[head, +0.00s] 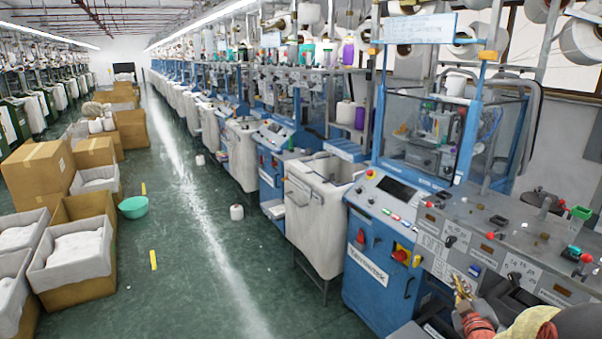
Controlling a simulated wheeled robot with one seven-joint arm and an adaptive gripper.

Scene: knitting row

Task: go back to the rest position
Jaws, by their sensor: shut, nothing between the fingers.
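My gripper (461,284) shows at the lower right in the head view, small and brass-coloured, at the end of my arm. Its fingers are shut with nothing held. It appears in front of the grey control panel (432,243) with labels and knobs; whether it touches the panel cannot be told. My arm comes in from the bottom right corner and hides part of the machine there.
A blue knitting machine (368,262) with a screen and red knob stands left of my gripper, beside a white bin (314,222). Cardboard boxes (38,172) and a green bowl (133,207) are at left. The green aisle floor (190,275) is mostly clear.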

